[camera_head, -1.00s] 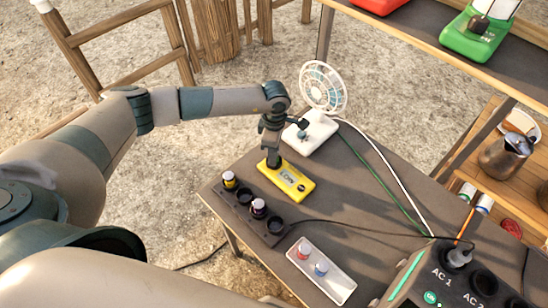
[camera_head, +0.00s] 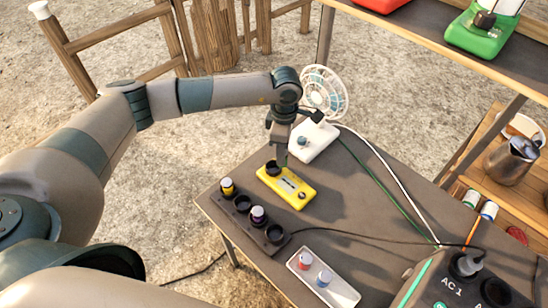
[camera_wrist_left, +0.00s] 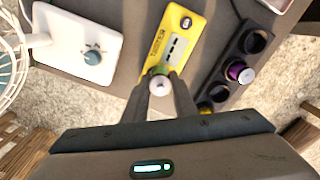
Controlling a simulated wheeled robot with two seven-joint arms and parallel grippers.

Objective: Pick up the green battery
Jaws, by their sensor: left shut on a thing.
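The green battery (camera_wrist_left: 160,82) is between the two fingers of my left gripper (camera_wrist_left: 165,96) in the left wrist view, its pale end cap facing the camera. In the head view, only a thin green sliver shows below my left gripper (camera_head: 283,145). The gripper is shut on the battery and holds it over the socket end of the yellow tester (camera_head: 288,187). The tester's round socket looks dark and empty, and its display shows dashes. My right gripper is not in view.
A black holder (camera_head: 240,205) carries a yellow and a purple battery beside empty sockets. A white tray (camera_head: 338,290) holds red and blue batteries. A white fan (camera_head: 315,140) stands close behind the gripper. A power station (camera_head: 440,275) and cables occupy the right.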

